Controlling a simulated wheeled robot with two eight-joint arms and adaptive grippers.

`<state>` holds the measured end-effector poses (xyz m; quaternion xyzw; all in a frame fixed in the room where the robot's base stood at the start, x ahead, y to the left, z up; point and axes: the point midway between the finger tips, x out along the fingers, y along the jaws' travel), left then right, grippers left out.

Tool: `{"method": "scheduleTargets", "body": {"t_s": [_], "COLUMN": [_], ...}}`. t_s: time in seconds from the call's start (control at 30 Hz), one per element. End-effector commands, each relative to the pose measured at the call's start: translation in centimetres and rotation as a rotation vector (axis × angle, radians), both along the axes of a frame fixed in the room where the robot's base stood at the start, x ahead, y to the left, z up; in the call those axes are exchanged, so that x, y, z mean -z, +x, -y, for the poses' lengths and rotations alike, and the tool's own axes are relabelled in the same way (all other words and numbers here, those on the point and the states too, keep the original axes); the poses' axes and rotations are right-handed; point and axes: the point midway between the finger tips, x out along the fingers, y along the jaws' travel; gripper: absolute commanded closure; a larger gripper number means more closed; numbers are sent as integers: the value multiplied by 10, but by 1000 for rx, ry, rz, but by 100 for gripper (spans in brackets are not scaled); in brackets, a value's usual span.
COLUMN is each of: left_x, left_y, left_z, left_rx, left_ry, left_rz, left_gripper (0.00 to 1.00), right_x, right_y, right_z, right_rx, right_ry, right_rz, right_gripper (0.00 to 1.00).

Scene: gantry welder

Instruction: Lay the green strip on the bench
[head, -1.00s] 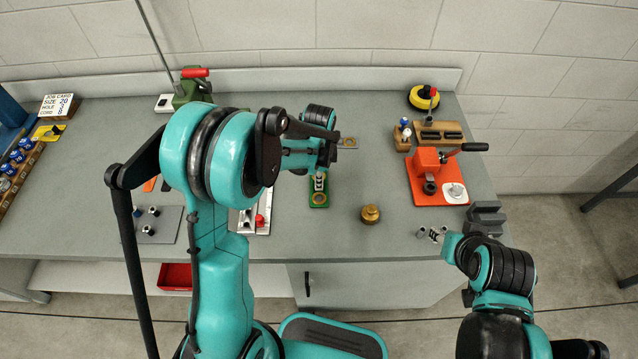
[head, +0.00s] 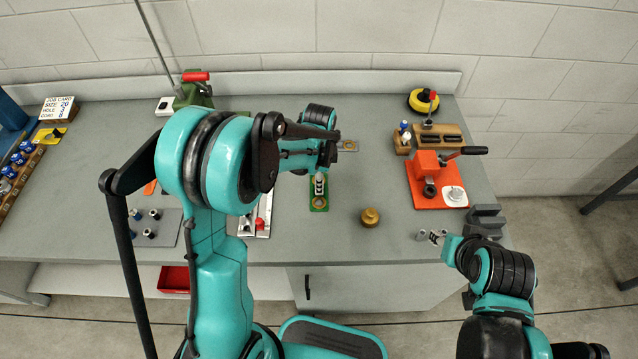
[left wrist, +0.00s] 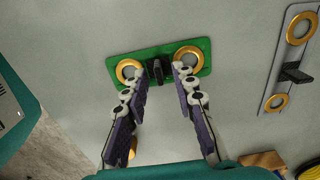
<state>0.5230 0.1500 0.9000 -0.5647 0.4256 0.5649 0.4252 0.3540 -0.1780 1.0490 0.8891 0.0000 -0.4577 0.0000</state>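The green strip (head: 319,204) lies on the grey bench (head: 285,225), left of a brass knob-shaped piece. In the left wrist view the strip (left wrist: 200,47) has a brass ring near each end and a black upright tab (left wrist: 156,71) in the middle. My left gripper (head: 319,182) is above the strip. In the left wrist view its fingers (left wrist: 157,83) are spread on either side of the tab, with gaps showing. Contact with the strip cannot be told. My right gripper (head: 431,236) is apart and empty at the bench's front right edge, its fingertips apart.
A grey strip with brass rings (left wrist: 290,58) lies beside the green one; part shows in the head view (head: 347,145). A brass piece (head: 370,217), an orange lever press (head: 432,180) and a grey block (head: 484,220) are to the right. A grey plate (head: 155,226) is left.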

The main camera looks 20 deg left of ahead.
Motion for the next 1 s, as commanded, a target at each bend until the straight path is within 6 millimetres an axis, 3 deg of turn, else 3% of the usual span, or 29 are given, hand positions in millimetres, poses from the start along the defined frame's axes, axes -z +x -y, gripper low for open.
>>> {"method": "scheduleTargets", "body": {"t_s": [0.3,0.63,0.77,1.0], "left_x": [-74,-109,-127,-168], "left_y": [0,-4,-18,-67], "left_z": [0,-1,-4,-13], "left_rx": [0,-23,-127,-478], "left_ry": [0,0,-7,-63], "left_rz": [0,10,60,225], "left_gripper": [73,73,73,73], "right_x": [-24,-31,-31,-31], "right_y": [0,0,0,0], "right_z": [0,0,0,0], "right_rx": [0,0,0,0], "right_ry": [0,0,0,0], "right_rz": [0,0,0,0], "right_gripper": [60,60,60,60]}}
